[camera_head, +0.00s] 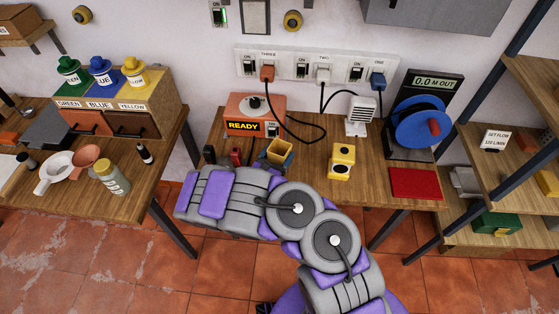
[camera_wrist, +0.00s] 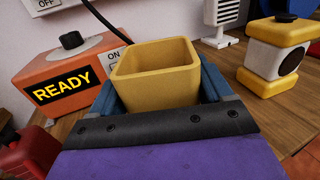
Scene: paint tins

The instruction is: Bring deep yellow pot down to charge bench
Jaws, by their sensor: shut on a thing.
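The deep yellow pot (camera_wrist: 155,75) is square and open at the top, and it looks empty. My gripper (camera_wrist: 158,92) is shut on it, with a blue finger at each side. In the head view the pot (camera_head: 280,150) is upright over the middle bench (camera_head: 310,172), in front of the orange READY box (camera_head: 254,114). My arm hides the bench's front edge there. The pot's base is hidden, so I cannot tell whether it touches the bench.
A yellow-and-white block (camera_head: 341,163) stands right of the pot. A red mat (camera_head: 415,183) and a blue reel (camera_head: 423,124) are farther right. A small red can (camera_head: 236,156) is at the left. A cable runs from the power strip (camera_head: 315,67) behind. Bare wood lies between pot and block.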

